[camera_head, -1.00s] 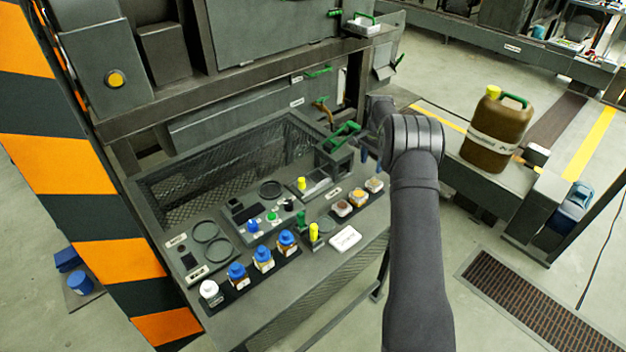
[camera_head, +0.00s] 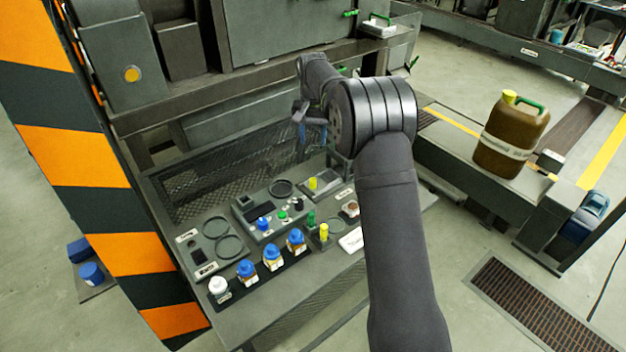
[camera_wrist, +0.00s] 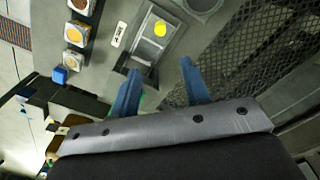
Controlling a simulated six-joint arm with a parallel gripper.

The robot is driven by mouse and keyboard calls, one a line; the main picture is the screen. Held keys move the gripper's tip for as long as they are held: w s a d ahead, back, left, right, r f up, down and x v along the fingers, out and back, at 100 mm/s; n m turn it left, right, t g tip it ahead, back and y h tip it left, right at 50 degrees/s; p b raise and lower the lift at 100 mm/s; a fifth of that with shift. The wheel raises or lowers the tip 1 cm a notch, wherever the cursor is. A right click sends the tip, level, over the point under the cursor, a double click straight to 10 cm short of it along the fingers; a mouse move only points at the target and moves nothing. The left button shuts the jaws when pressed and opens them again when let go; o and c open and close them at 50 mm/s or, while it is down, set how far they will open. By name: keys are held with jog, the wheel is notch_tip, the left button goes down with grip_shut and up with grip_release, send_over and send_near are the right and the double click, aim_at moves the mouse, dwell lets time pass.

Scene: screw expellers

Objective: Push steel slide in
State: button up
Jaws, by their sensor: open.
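A pale steel-coloured plate in a frame (camera_head: 325,180) lies on the bench with a yellow knob (camera_head: 313,183) standing on it; I cannot tell for sure that this is the steel slide. In the wrist view the same framed plate (camera_wrist: 150,48) and its yellow knob (camera_wrist: 160,28) lie beyond the fingertips. My gripper (camera_wrist: 160,66) is open, with two blue fingers apart and nothing held between them. In the head view my gripper (camera_head: 313,132) hangs above the back of the bench by the mesh. A bit of green shows behind its left finger in the wrist view, mostly hidden.
Mesh guard (camera_head: 215,175) stands along the bench's back. Blue-capped bottles (camera_head: 272,258) and a white-capped one (camera_head: 219,290) line the front. Sample jars (camera_wrist: 75,35) lie left in the wrist view. A brown canister (camera_head: 511,135) stands right, away from my arm.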

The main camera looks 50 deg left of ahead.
aim_at(313, 179)
notch_tip(313, 179, down, 17)
jog(key=shift+f, duration=0.15)
dwell(0.5)
grip_shut()
